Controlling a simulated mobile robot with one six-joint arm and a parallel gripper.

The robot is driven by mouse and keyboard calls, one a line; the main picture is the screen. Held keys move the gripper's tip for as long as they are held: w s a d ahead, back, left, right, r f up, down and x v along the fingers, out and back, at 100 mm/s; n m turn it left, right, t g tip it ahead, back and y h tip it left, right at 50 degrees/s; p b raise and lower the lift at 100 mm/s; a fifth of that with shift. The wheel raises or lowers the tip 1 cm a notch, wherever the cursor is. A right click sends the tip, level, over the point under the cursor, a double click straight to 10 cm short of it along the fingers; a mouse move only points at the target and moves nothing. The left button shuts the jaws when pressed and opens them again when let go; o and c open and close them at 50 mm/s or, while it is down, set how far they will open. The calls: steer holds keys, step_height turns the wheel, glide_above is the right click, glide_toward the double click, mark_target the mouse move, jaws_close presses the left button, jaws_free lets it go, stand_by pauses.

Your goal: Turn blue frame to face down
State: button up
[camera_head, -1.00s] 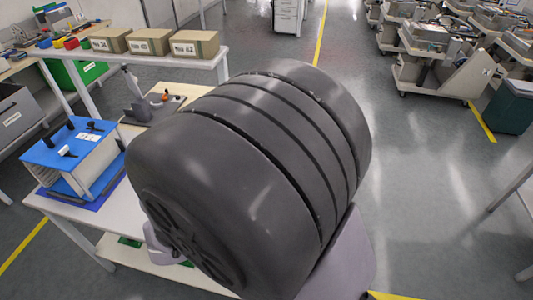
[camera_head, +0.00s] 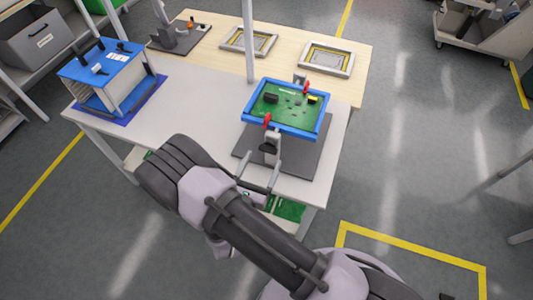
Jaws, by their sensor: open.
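The blue frame (camera_head: 249,119) holds a green circuit board (camera_head: 284,100) with small dark and yellow parts on its visible side. The frame sits on a stand with a dark grey base plate (camera_head: 308,158), near the right end of the white table. Red clamps (camera_head: 267,120) show at its near and far edges, and its board side faces up, slightly tilted. My gripper (camera_head: 259,175) is open and empty at the table's front edge, just in front of the stand and below the frame. It appears apart from the frame; the exact gap to the stand's near post is unclear.
A blue-topped box (camera_head: 98,62) stands at the table's left end. Two grey frames (camera_head: 326,58) lie on the wooden surface behind, beside a small grey stand (camera_head: 178,38). A thin white post (camera_head: 249,45) rises behind the blue frame. The table's middle is clear.

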mark_target(267, 152)
steer(key=x, duration=0.4)
jaws_close()
stand_by(0.4)
